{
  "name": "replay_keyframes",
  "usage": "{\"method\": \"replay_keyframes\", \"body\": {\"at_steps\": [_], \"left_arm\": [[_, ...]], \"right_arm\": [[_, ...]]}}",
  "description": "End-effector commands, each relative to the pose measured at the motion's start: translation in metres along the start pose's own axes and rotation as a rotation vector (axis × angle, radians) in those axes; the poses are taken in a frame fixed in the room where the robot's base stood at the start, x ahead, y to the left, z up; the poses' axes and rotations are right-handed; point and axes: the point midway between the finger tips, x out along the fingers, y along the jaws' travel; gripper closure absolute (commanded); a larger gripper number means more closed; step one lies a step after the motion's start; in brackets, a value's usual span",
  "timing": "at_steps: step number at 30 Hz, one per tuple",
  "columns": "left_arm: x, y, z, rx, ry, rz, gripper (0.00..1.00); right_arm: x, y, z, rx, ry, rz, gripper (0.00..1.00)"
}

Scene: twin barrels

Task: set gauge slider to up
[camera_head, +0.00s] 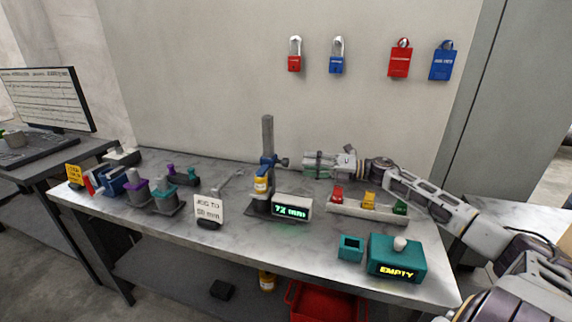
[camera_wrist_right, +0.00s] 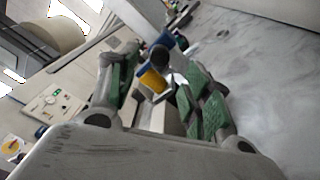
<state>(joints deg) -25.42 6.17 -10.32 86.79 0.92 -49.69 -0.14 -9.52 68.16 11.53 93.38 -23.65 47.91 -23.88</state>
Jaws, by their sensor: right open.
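The gauge is an upright grey post (camera_head: 267,135) on a dark base, with a blue slider (camera_head: 267,164) partway up it and a dark knob on the slider's right side. A yellow labelled piece (camera_head: 261,186) sits below the slider. The display (camera_head: 292,207) in front reads about 72 mm. My right gripper (camera_head: 308,163) is open, just right of the knob and pointing left at it. In the right wrist view, the dark knob (camera_wrist_right: 161,56) and the yellow piece (camera_wrist_right: 152,80) show beyond and between the green-padded fingers (camera_wrist_right: 158,82). I cannot tell whether they touch. My left gripper is out of view.
A card (camera_head: 208,209) reading "JOG TO" and a value in mm stands left of the display. A rack (camera_head: 368,212) with red, yellow and green pieces lies under my right forearm. A teal box (camera_head: 397,258) marked EMPTY is at the front right. Padlocks and tags hang on the wall.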

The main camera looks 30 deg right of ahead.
Motion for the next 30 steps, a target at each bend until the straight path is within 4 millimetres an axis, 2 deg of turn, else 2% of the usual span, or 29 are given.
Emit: {"method": "replay_keyframes", "body": {"at_steps": [5, 30], "left_arm": [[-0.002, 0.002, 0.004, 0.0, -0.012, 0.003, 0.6], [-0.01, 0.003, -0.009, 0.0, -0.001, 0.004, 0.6]], "right_arm": [[0.009, 0.0, 0.0, 0.001, 0.0, 0.002, 0.51], [0.047, 0.0, 0.0, 0.001, 0.0, 0.002, 0.51]]}}
